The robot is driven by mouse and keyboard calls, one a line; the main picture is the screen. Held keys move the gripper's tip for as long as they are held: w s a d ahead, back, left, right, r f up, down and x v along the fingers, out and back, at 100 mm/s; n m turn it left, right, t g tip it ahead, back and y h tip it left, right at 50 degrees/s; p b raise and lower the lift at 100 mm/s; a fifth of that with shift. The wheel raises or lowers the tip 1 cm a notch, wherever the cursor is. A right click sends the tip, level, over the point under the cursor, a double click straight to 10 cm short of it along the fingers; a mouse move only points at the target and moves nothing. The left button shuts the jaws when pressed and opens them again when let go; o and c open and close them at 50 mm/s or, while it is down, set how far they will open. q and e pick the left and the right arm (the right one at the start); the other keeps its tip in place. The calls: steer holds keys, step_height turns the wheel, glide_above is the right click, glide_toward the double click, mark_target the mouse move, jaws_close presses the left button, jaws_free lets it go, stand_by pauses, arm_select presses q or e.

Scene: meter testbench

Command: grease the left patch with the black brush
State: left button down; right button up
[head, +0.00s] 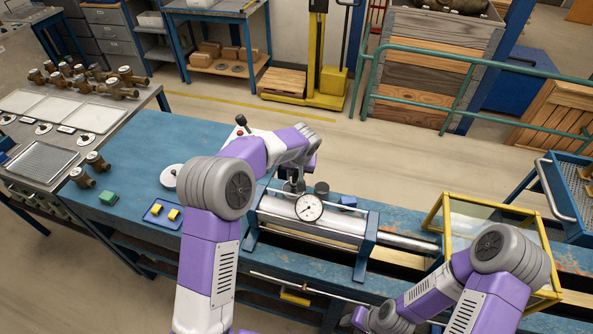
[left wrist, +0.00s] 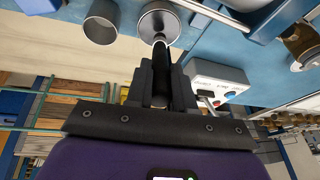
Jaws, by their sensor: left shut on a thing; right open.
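My left gripper (left wrist: 160,88) is shut on the black brush (left wrist: 161,64), whose dark handle stands between the fingers in the left wrist view. The brush's lighter end is at a round metal tin (left wrist: 161,22); I cannot tell whether it touches or is inside. A plain grey cup (left wrist: 100,22) stands beside the tin. In the head view my left arm reaches over the bench and mostly hides this gripper. I cannot make out which surface is the left patch. Only my right arm's links show at the lower right; its fingers are outside the picture.
A long cylinder with a dial gauge (head: 309,207) lies along the blue bench, near the dark cup (head: 321,188). A yellow-framed clear guard (head: 547,236) stands right.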

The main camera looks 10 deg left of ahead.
arm_select(q)
steer(key=shift+f+b, duration=0.7)
steer(key=shift+b, duration=0.05)
stand_by(2.0)
steer(key=shift+r+p, duration=2.15)
steer(key=shift+r, duration=1.45)
